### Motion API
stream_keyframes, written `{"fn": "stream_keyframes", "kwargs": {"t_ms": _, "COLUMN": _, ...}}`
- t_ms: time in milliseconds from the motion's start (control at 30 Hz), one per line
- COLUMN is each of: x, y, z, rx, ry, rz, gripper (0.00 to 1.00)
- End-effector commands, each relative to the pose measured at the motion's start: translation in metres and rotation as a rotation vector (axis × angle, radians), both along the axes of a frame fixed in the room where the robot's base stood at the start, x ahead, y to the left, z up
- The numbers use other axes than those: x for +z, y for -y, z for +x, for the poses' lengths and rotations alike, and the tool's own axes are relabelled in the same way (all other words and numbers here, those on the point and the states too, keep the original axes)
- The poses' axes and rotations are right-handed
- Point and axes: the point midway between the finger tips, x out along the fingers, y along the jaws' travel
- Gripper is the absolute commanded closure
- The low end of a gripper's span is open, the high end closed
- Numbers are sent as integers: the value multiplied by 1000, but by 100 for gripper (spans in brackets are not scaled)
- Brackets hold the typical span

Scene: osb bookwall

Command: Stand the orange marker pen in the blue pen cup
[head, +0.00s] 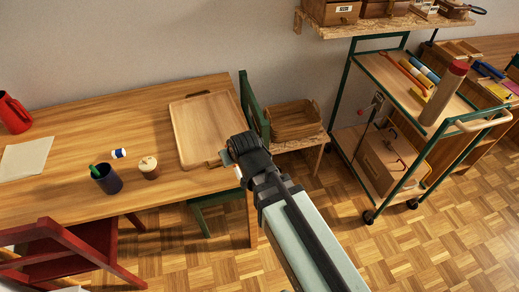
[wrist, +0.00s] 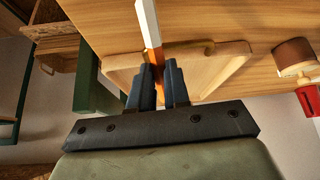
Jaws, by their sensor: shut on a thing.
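My gripper (head: 232,160) is over the front right corner of the wooden tray. In the wrist view my gripper (wrist: 161,85) is shut on the orange marker pen (wrist: 149,28), which has a white barrel and an orange section at the jaws. The pen sticks out beyond the fingers; part of it is hidden between them. A small white piece of the pen (head: 238,172) shows beside the gripper in the head view. The dark blue pen cup (head: 107,184) stands upright on the table to the left, apart from the gripper, with a green pen in it.
The wooden tray (head: 186,132) lies on the table (head: 65,205). A red jug (head: 13,113) and paper (head: 25,158) are farther left. A red chair (head: 75,250) is in front.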

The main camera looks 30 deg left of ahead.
Motion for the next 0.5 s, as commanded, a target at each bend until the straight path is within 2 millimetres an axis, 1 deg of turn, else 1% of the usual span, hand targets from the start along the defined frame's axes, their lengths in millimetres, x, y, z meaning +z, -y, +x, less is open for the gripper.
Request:
{"fn": "stream_keyframes", "kwargs": {"t_ms": 33, "x": -2, "y": -11, "z": -14, "rx": 30, "ry": 6, "rz": 9, "gripper": 100}}
{"fn": "stream_keyframes", "kwargs": {"t_ms": 267, "x": -4, "y": -57, "z": -69, "rx": 158, "ry": 38, "rz": 64, "gripper": 100}}
{"fn": "stream_keyframes", "kwargs": {"t_ms": 467, "x": -5, "y": -96, "z": -123, "rx": 304, "ry": 59, "rz": 124, "gripper": 100}}
{"fn": "stream_keyframes", "kwargs": {"t_ms": 500, "x": -4, "y": -105, "z": -135, "rx": 342, "ry": 64, "rz": 138, "gripper": 100}}
